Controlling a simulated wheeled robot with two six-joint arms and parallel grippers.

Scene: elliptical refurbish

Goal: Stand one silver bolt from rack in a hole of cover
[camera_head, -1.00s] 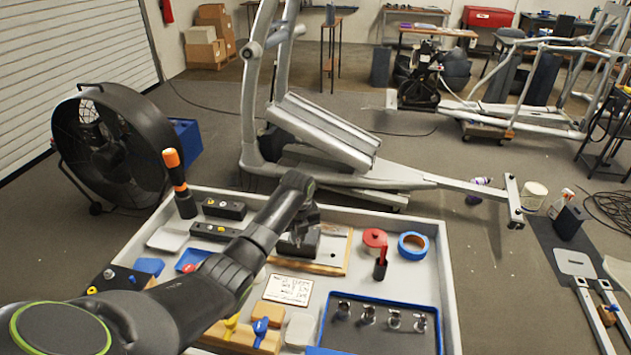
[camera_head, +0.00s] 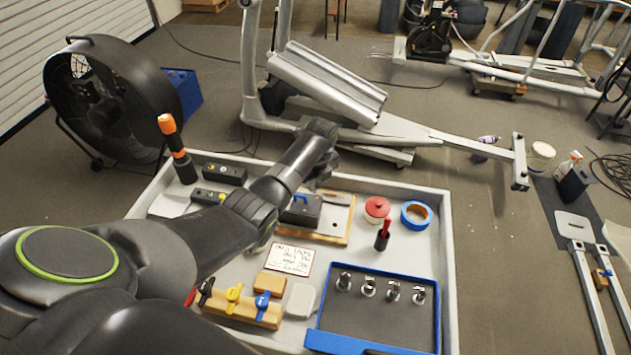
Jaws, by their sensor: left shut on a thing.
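Several silver bolts (camera_head: 368,287) stand in a row at the back of a dark tray with a blue rim (camera_head: 436,325), front right on the workbench. A pale plate with a dark hole (camera_head: 333,224) lies on a wooden board mid-bench; I cannot tell whether it is the cover. A black block with a blue part (camera_head: 301,212) sits at its left. My left gripper (camera_head: 319,181) is above the back of the bench, behind this block. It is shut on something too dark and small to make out. My right gripper is not in view.
A red-lidded pot (camera_head: 377,207), blue tape roll (camera_head: 416,215) and dark holder with a red tool (camera_head: 383,236) stand at right. A label card (camera_head: 290,259) and wooden block with coloured keys (camera_head: 240,303) lie in front. An orange-handled tool (camera_head: 176,148) stands at back left.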

